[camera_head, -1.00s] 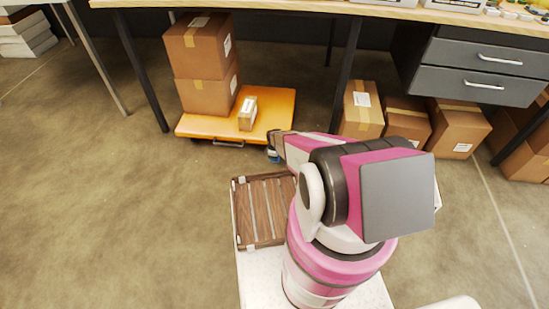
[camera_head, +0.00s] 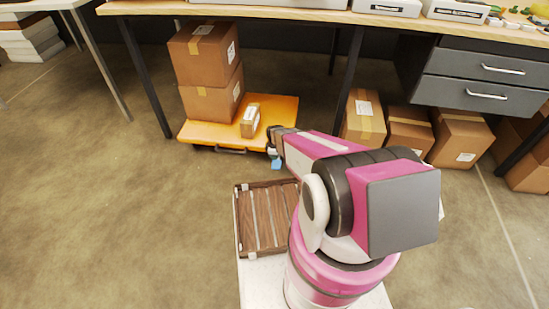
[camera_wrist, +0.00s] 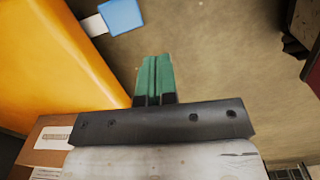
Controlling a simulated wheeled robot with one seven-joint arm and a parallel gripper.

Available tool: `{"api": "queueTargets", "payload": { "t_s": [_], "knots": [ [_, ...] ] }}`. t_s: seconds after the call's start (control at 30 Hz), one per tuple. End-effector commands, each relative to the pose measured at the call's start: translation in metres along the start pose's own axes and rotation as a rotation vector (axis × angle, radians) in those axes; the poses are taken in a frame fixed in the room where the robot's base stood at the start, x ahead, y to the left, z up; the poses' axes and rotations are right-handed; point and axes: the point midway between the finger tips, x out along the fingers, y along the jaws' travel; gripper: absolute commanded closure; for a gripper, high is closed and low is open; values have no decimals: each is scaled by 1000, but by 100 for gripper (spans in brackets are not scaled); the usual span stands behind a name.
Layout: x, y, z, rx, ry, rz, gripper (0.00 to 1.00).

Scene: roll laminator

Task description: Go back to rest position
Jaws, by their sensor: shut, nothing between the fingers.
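My gripper (camera_wrist: 154,78) shows in the wrist view with its two green fingers pressed together and nothing between them. In the head view the end of my arm (camera_head: 274,148) is just right of the orange platform's front right corner, in front of the table; its fingers are too small to make out there. In the wrist view the fingers are over bare floor, with the orange platform (camera_wrist: 45,60) to their left.
Two stacked cartons and a small box (camera_head: 250,120) sit on the orange platform (camera_head: 283,108). A small blue piece (camera_wrist: 122,16) lies beside it. More cartons (camera_head: 362,115) stand under the table (camera_head: 300,9), right of a table leg. A slatted brown tray (camera_head: 263,220) is beside my arm. Floor at left is clear.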

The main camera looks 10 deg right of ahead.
Motion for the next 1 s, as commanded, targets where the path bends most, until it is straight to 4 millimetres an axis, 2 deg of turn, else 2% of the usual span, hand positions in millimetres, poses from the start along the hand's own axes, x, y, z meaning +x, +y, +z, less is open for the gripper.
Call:
{"api": "queueTargets", "payload": {
  "t_s": [0.3, 0.37, 0.43, 0.47, 0.57, 0.6, 0.8, 0.9, 1.0],
  "knots": [
    [-1, 0, 0, 3, 0, 1, 100],
    [-8, -2, 1, 18, 1, 1, 100],
    [-26, -5, 4, 64, 1, 3, 100],
    [-38, -8, 6, 95, 1, 3, 100],
    [-88, -21, 15, 241, 2, 4, 100],
    [-112, -28, 20, 314, 3, 5, 100],
    [-222, -68, 44, 697, 4, 3, 100],
    [-269, -92, 57, 880, 3, 2, 100],
    [-305, -112, 67, 1037, 3, 1, 100]
  ]
}}
